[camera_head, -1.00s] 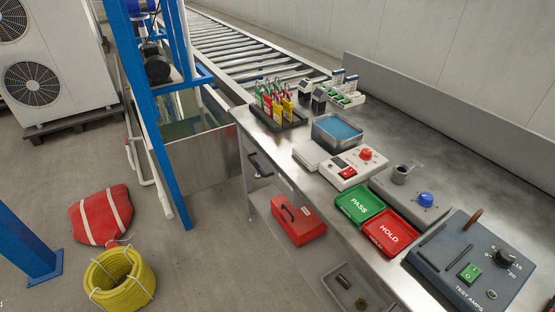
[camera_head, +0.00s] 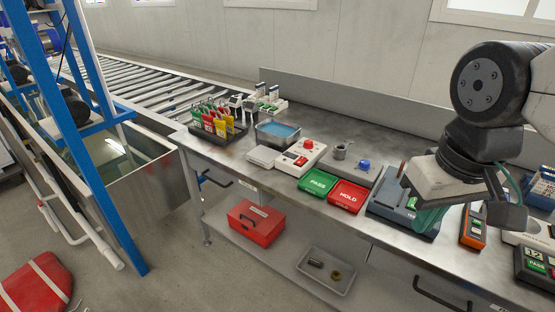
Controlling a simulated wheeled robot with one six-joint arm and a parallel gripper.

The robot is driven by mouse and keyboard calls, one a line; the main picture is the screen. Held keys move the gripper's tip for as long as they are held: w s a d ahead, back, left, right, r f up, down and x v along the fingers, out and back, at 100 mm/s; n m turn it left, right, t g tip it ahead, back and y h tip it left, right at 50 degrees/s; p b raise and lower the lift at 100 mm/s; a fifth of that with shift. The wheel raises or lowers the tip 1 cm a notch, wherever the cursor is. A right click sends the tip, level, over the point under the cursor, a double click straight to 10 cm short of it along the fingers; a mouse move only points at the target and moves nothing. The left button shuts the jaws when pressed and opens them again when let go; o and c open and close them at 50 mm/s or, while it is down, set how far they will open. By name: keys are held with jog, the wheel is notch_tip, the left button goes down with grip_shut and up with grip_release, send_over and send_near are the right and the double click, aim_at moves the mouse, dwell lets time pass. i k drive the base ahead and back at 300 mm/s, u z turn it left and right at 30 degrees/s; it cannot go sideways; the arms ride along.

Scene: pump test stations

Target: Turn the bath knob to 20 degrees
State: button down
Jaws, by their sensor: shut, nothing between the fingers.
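The bath is a metal tub (camera_head: 278,132) with blue liquid on the bench. Beside it is a white control box (camera_head: 296,157) with a red knob (camera_head: 308,144) and a red switch; its scale is too small to read. A grey box (camera_head: 345,172) to its right carries a small cup and a blue knob (camera_head: 364,164). My gripper (camera_head: 431,213) is shut and empty at the right of the head view, in front of the dark blue test box (camera_head: 388,204) and partly hiding it. It is well apart from both knobs.
Green PASS (camera_head: 317,182) and red HOLD (camera_head: 347,196) trays lie at the bench's front edge. A rack of coloured tags (camera_head: 214,124) stands left of the bath. An orange meter (camera_head: 473,228) lies at right. A red toolbox (camera_head: 256,222) is on the lower shelf.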

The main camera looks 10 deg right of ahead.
aim_at(308, 144)
jog(key=z, duration=0.55)
jog(key=k, duration=1.3)
jog(key=u, duration=0.05)
jog(key=i, duration=0.5)
jog(key=u, duration=0.7)
jog(key=i, duration=1.2)
jog(key=z, duration=0.5)
